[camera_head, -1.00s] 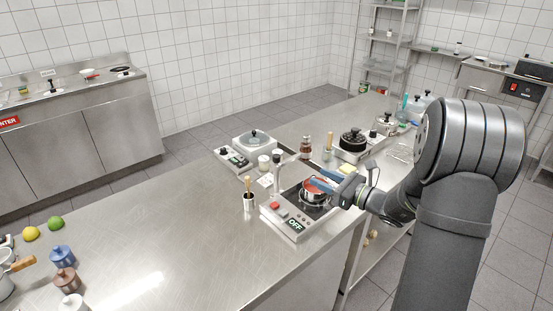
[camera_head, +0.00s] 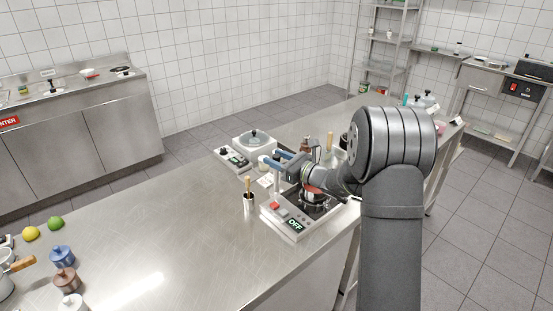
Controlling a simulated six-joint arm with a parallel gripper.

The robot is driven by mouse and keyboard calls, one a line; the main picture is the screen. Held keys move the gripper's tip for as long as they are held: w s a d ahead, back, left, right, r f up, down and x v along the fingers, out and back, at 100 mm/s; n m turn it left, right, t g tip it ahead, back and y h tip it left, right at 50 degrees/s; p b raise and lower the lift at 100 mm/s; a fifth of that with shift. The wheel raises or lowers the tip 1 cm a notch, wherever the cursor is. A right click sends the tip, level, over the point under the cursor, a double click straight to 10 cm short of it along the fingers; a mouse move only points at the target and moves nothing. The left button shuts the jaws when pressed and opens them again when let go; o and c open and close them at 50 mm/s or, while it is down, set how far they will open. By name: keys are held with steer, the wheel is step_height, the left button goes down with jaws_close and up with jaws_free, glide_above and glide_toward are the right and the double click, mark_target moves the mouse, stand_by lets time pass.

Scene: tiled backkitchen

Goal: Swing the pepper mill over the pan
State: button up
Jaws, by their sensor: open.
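A slim, tall silver cylinder (camera_head: 277,183), which looks like the pepper mill, stands upright at the back left of the hob. The small pan (camera_head: 312,195) with red contents sits on the hob's dark plate, partly covered by my arm. My gripper (camera_head: 275,159) is open, its blue fingers pointing left at the height of the cylinder's top. The fingers appear to be on either side of that top; I cannot tell whether they touch it.
The hob's panel (camera_head: 294,224) reads OFF. A cup with a wooden-handled tool (camera_head: 249,203) stands to the left. A second cooker with a lidded pan (camera_head: 255,138) is behind. The counter's front left (camera_head: 180,225) is clear.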

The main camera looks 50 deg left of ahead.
steer(key=shift+a, duration=0.15)
jaws_close()
steer(key=shift+s+t, duration=0.1)
steer(key=shift+t, duration=0.2)
steer(key=m+t, duration=0.2)
steer(key=shift+t, duration=0.4)
steer(key=shift+m+t, duration=1.8)
steer(key=shift+t, duration=0.8)
steer(key=shift+t+h, duration=0.3)
